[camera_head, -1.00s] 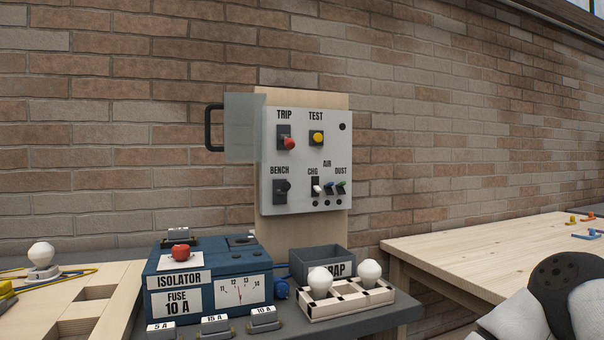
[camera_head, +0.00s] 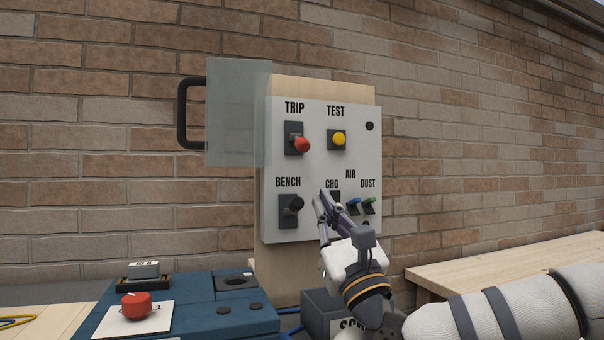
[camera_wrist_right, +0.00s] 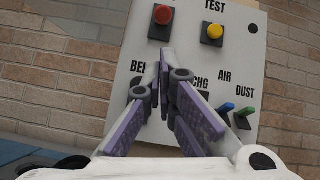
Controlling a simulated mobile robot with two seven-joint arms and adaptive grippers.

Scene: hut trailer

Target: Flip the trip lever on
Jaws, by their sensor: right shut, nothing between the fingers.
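The TRIP lever has a red knob (camera_head: 302,145) on a dark plate at the upper left of the white panel (camera_head: 325,225). The knob points down and outward in the head view. In the right wrist view the red knob (camera_wrist_right: 162,14) is at the top, beyond the fingertips. My right gripper (camera_head: 320,197) is shut and empty in front of the panel, below the TRIP lever, between the BENCH and CHG switches. Its fingertips also show in the right wrist view (camera_wrist_right: 161,68). It hides much of the CHG switch. My left gripper is out of view.
A clear cover (camera_head: 238,112) with a black handle (camera_head: 187,113) stands left of the panel. The yellow TEST button (camera_head: 339,139), black BENCH lever (camera_head: 293,205), blue AIR (camera_head: 353,206) and green DUST (camera_head: 369,203) switches are close by. A blue isolator box (camera_head: 205,318) stands below.

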